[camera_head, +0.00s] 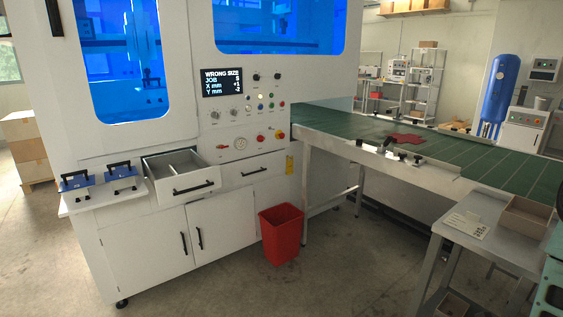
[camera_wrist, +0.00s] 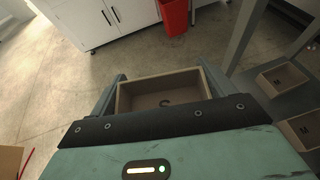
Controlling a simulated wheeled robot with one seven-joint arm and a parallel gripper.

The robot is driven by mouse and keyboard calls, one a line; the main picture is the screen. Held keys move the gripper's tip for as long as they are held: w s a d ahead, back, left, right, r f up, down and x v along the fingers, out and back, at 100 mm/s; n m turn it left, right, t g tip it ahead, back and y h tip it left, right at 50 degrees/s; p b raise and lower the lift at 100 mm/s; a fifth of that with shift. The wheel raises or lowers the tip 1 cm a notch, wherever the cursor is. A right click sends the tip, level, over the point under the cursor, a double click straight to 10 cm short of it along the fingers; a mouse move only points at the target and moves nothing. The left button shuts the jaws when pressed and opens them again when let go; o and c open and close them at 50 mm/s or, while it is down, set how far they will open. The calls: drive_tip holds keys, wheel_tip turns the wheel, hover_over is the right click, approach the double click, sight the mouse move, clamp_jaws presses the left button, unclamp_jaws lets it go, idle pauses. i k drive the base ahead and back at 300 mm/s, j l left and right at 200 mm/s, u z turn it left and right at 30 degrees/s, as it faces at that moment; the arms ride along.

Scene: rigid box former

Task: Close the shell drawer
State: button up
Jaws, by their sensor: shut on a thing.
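An open white drawer (camera_head: 182,180) with a divider inside juts out of the machine's front at the left in the head view, its dark handle facing out. I see no label naming it as the shell drawer. A second drawer (camera_head: 253,170) to its right is shut. My gripper (camera_wrist: 162,88) is shut on a tan open box (camera_wrist: 160,84) with a dark S-like mark on its floor, in the wrist view. The gripper is not clearly visible in the head view, so its distance from the open drawer is hard to tell.
A red bin (camera_head: 281,234) stands on the floor before the machine. A ledge with blue tools (camera_head: 75,182) is left of the open drawer. A green conveyor (camera_head: 345,130) and a metal side table (camera_head: 472,205) are at the right. Boxes marked M (camera_wrist: 282,78) sit low at right.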

sight(198, 177)
drive_tip(key=i+j, duration=0.1)
drive_tip(key=j, duration=0.35)
drive_tip(key=i+j, duration=0.1)
drive_tip(key=j, duration=0.35)
drive_tip(key=i+j, duration=0.1)
drive_tip(key=j, duration=0.8)
drive_tip(key=i+j, duration=0.15)
drive_tip(key=j, duration=0.25)
drive_tip(key=i+j, duration=0.1)
drive_tip(key=j, duration=0.35)
drive_tip(key=u, duration=0.05)
